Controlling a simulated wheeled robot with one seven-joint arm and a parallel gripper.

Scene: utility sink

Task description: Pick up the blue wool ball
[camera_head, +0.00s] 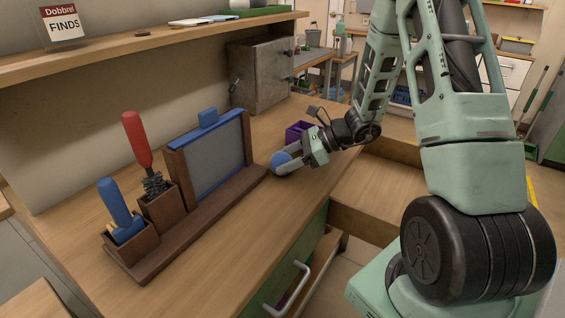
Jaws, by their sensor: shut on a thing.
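The blue wool ball (280,159) is small and round, over the wooden counter just right of the framed board. My gripper (284,164) reaches in from the right and is shut on the ball. The fingers lie along the ball's near and right sides. The view is too small to tell whether the ball touches the counter or hangs just above it.
A dark wooden stand holds a framed grey board (215,155), a red-handled brush (137,140) and a blue-handled tool (115,202). A purple box (298,131) sits behind my gripper. A grey cabinet (262,75) stands at the back. The near counter is clear.

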